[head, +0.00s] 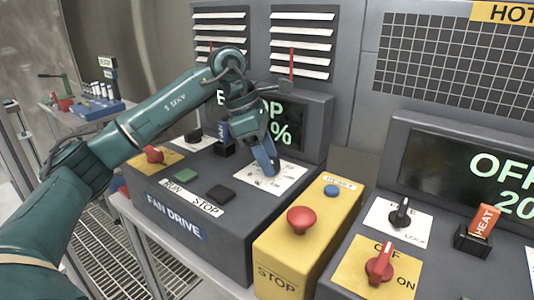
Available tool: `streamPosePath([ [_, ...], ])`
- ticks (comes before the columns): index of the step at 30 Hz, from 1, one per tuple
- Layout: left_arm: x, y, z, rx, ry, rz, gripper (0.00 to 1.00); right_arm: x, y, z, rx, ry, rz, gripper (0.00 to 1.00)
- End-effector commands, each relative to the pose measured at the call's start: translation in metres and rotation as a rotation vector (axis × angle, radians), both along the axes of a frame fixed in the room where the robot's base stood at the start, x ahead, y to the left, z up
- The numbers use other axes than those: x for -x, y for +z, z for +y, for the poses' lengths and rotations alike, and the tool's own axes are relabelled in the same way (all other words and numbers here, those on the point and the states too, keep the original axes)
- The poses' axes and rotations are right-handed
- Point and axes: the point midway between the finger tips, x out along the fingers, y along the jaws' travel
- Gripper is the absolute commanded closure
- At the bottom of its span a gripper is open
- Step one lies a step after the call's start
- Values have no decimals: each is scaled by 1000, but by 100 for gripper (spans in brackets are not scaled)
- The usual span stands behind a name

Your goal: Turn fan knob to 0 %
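The fan drive box (225,222) stands in the middle of the head view. On its top is a white dial plate (292,171) with small markings. My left gripper (266,166) points down over this plate, with its blue-tipped fingers at the plate's middle. The fan knob cannot be made out; the gripper seems to cover it. Whether the fingers are shut on it I cannot tell. The fan display (301,125) behind is partly hidden by my arm; a percent sign shows and the number is not fully readable. My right gripper is not in view.
Near the gripper are a green button (186,175), a black button (220,193) and a red switch (153,154). A yellow stop box (275,248) with a red mushroom button (301,220) stands to the right. Farther right is a heater panel (450,252) with a red knob (380,265).

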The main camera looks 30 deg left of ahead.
Motion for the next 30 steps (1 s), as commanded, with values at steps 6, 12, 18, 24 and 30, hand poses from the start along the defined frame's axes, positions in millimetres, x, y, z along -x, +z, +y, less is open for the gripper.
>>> streamPosePath([
  [6, 0, 0, 0, 0, 0, 1, 64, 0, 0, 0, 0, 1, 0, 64],
  [12, 0, 0, 0, 0, 0, 1, 80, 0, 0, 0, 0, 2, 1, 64],
  [18, 0, 0, 0, 0, 2, 1, 88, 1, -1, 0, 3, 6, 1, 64],
  [24, 0, 0, 0, 0, 39, 0, 88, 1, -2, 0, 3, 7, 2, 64],
  [30, 1, 0, -1, 0, 146, 0, 88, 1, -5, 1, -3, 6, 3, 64],
])
